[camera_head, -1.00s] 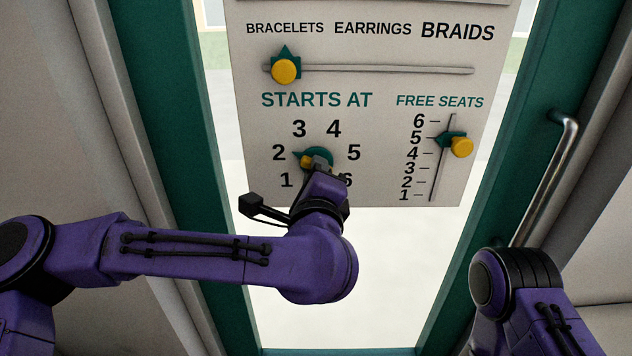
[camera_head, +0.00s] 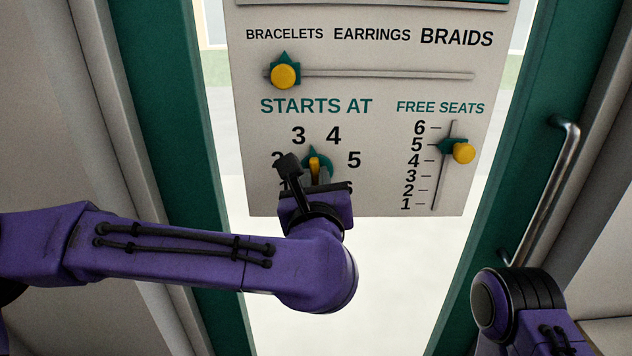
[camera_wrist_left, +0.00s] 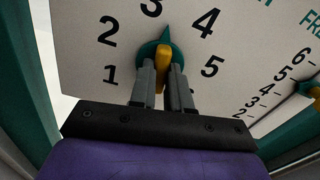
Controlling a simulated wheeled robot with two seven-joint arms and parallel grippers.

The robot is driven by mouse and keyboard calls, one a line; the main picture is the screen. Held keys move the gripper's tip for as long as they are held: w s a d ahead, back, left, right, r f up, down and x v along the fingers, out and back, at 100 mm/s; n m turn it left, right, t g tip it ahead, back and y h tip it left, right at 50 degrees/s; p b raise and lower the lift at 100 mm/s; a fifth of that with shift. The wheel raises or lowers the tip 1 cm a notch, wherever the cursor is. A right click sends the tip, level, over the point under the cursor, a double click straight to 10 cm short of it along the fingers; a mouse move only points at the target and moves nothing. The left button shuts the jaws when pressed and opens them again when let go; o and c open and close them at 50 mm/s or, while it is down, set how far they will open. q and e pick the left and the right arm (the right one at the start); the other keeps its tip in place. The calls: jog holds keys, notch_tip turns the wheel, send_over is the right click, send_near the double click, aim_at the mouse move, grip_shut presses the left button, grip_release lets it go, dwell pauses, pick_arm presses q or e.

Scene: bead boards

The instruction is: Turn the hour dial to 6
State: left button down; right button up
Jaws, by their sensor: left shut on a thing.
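The hour dial (camera_head: 326,160) is a teal disc with a pointer and a yellow grip bar (camera_head: 314,163), under the words STARTS AT on the white board. Its pointer is directed up, between 3 and 4. The dial also shows in the left wrist view (camera_wrist_left: 148,49), with the yellow bar (camera_wrist_left: 162,65) between the fingers. My left gripper (camera_wrist_left: 164,80) is shut on this bar from below. In the head view my left gripper (camera_head: 316,175) and wrist cover 1 and most of 2 and 6. My right gripper is out of view.
The board (camera_head: 390,185) also bears a FREE SEATS slider (camera_head: 463,153) near 5, right of the dial, and a horizontal slider (camera_head: 285,75) at BRACELETS above. A metal door handle (camera_head: 545,185) is at the right. My right arm stands at lower right.

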pick_arm(q)
jog(key=m, duration=0.3)
jog(key=shift+f+m, duration=0.15)
jog(key=shift+m, duration=0.25)
jog(key=m+p, duration=0.1)
jog(key=m, duration=0.2)
jog(key=shift+m, duration=0.3)
jog(key=m+p, duration=0.1)
jog(key=m, duration=0.1)
jog(key=shift+m, duration=0.4)
jog(key=m+p, duration=0.1)
jog(key=m, duration=0.2)
jog(key=shift+m, duration=0.4)
jog(key=m+p, duration=0.2)
jog(key=m, duration=0.1)
jog(key=m+p, duration=0.2)
jog(key=m, duration=0.2)
jog(key=m+p, duration=0.2)
jog(key=m, duration=0.2)
jog(key=shift+m+p, duration=0.65)
jog(key=shift+m, duration=0.25)
